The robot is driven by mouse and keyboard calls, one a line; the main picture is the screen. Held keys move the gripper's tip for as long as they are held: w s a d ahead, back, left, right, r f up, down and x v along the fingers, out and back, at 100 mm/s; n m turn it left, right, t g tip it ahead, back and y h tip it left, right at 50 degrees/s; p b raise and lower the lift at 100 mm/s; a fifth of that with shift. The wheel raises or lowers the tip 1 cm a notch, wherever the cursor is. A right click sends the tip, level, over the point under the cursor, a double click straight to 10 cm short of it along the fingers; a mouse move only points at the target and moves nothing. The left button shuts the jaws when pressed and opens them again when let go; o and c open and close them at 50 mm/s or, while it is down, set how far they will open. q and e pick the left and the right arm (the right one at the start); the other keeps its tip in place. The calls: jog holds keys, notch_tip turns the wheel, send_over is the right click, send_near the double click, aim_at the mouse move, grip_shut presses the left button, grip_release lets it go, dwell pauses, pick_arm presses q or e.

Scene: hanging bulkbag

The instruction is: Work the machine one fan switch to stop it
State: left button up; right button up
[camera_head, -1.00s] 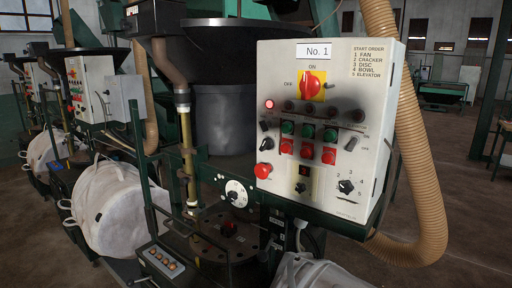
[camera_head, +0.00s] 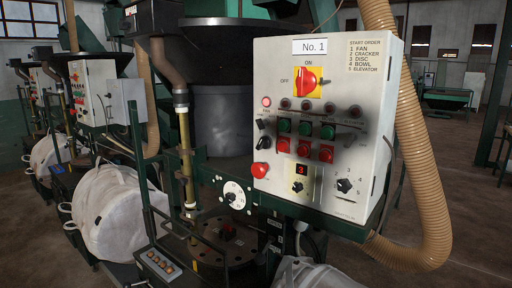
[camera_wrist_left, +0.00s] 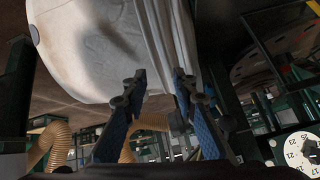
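The No. 1 panel (camera_head: 325,125) is a pale box at centre right in the head view. Its lamp marked FAN (camera_head: 266,101) glows red at the left of a lamp row; the other lamps look dark. Below it are a small black switch (camera_head: 264,124) and a black knob (camera_head: 264,143); their labels are too small to read. A red and yellow main switch (camera_head: 307,81) sits above, with ON and OFF marks. In the left wrist view my left gripper (camera_wrist_left: 158,80) is open and empty, its blue fingers apart before a white bag (camera_wrist_left: 105,45). My right gripper is out of view.
A red mushroom button (camera_head: 261,170) sits below the knob. Green and red buttons (camera_head: 305,129) fill the panel's middle. A ribbed hose (camera_head: 420,170) runs down its right side. A white dial (camera_head: 234,195) and white bags (camera_head: 110,212) are at lower left.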

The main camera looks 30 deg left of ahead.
pick_arm(q)
jog(key=w+a+r+m+t, duration=0.1)
jog(key=w+a+r+t, duration=0.2)
jog(key=r, duration=0.6)
jog(key=w+a+r+t, duration=0.15)
jog(key=w+r, duration=0.25)
jog(key=r, duration=0.6)
jog(key=m+t+h, duration=0.1)
jog(key=m+t, duration=0.1)
jog(key=t, duration=0.3)
send_near(260, 143)
jog(key=w, duration=0.3)
jog(key=w+p, duration=0.1)
jog(key=w, duration=0.1)
jog(key=w+p, duration=0.1)
jog(key=w, duration=0.1)
jog(key=shift+w+d+r, duration=0.15)
jog(key=shift+w+d, duration=0.05)
jog(key=shift+d, duration=0.15)
jog(key=shift+w, duration=0.45)
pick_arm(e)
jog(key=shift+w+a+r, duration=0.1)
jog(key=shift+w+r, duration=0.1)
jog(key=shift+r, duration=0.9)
pick_arm(q)
jog(key=shift+c, duration=0.2)
grip_shut()
